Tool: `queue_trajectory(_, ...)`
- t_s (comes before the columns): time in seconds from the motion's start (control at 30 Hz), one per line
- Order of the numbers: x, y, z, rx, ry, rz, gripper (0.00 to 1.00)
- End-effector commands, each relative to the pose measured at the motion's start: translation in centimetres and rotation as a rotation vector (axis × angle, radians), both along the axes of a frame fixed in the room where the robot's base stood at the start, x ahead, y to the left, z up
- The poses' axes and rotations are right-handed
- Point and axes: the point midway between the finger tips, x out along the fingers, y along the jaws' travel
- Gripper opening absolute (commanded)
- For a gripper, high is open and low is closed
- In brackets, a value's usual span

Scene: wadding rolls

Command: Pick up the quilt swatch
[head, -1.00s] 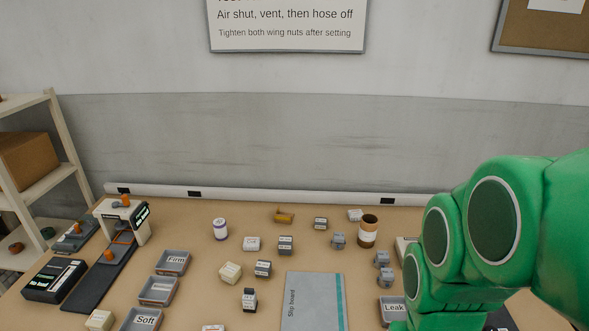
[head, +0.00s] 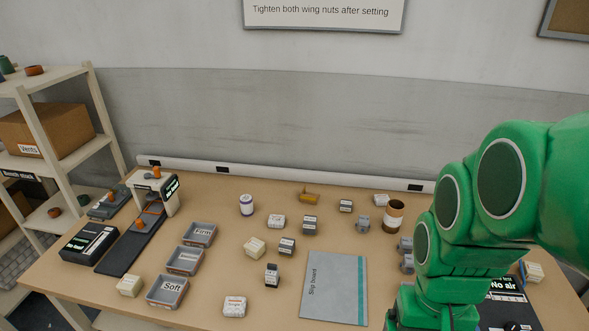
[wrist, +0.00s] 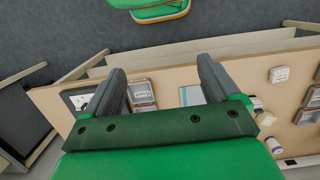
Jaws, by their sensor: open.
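I cannot tell which thing is the quilt swatch. Several small pale and grey labelled pads lie spread on the table, most with labels too small to read. Among them are a cream pad (head: 254,247), a white pad with an orange-marked label (head: 235,306), a white pad (head: 276,221) and a dark-banded pad (head: 272,275). My gripper (wrist: 160,76) shows in the wrist view with its two grey fingers wide apart and nothing between them. It is above the table's edge, apart from the pads. In the head view my green arm stands at the right and the gripper is not visible.
Three grey trays, one marked Firm (head: 199,234) and one marked Soft (head: 167,291), stand left of middle. A grey slip board (head: 335,288) lies in front. A small press (head: 152,190), a white jar (head: 247,205) and a brown-and-white roll (head: 394,215) stand farther back. A shelf (head: 50,165) is at the left.

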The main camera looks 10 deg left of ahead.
Motion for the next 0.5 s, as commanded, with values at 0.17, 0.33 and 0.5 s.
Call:
queue_trajectory(0.17,4.0,2.3,-0.7,-0.005,-0.017,0.018,0.89)
queue_trajectory(0.33,7.3,5.0,-1.7,-0.011,-0.028,0.031,0.89)
queue_trajectory(0.5,10.5,8.1,-2.8,-0.013,-0.049,0.045,0.89)
